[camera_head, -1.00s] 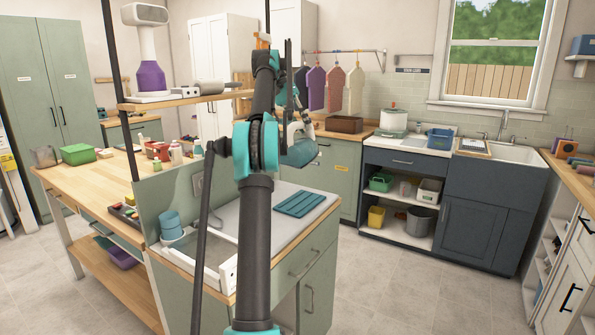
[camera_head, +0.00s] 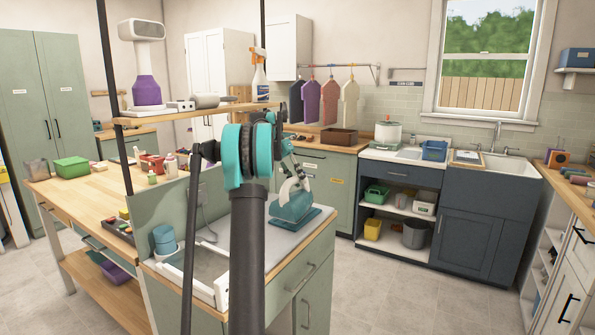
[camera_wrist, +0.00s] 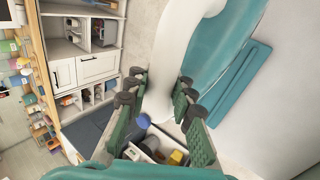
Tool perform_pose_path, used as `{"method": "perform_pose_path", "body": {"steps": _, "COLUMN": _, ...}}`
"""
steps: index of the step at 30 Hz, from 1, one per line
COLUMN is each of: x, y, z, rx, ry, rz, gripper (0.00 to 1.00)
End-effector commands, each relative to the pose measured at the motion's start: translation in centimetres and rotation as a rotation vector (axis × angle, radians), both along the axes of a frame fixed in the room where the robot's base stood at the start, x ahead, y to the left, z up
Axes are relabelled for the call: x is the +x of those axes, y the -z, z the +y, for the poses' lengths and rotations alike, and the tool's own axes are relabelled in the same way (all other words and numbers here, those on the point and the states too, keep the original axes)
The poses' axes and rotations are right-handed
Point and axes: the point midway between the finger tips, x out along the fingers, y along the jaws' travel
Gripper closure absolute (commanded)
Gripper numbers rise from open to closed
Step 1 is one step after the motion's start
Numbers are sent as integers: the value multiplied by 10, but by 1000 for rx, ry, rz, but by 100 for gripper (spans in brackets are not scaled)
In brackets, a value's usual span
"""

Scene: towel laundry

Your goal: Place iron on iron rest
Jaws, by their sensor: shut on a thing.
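The iron (camera_head: 292,205) has a teal body and a pale handle. My gripper (camera_wrist: 158,85) is shut on the white handle (camera_wrist: 180,48) in the wrist view. The iron rest (camera_head: 312,222) is a flat teal slatted pad on the light counter top. In the head view the iron is low over the rest and covers much of it. In the wrist view the rest (camera_wrist: 238,100) shows right beside and beyond the iron's teal body (camera_wrist: 218,45). I cannot tell whether the iron touches the rest. My arm hides part of the counter.
Blue round containers (camera_head: 165,240) and a white-edged tray (camera_head: 208,285) are on the counter's left. A green upright panel (camera_head: 190,205) separates it from the wooden table (camera_head: 85,190). A shelf (camera_head: 190,112) with a spray bottle (camera_head: 259,78) is above.

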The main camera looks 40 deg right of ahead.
Motion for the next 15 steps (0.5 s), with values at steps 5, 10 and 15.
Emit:
{"method": "perform_pose_path", "body": {"steps": 5, "x": 0, "y": 6, "z": 0, "rx": 0, "ry": 0, "rz": 1, "gripper": 100}}
{"method": "perform_pose_path", "body": {"steps": 10, "x": 0, "y": 23, "z": 0, "rx": 0, "ry": 0, "rz": 1, "gripper": 100}}
{"method": "perform_pose_path", "body": {"steps": 15, "x": 0, "y": 40, "z": 0, "rx": 0, "ry": 0, "rz": 1, "gripper": 100}}
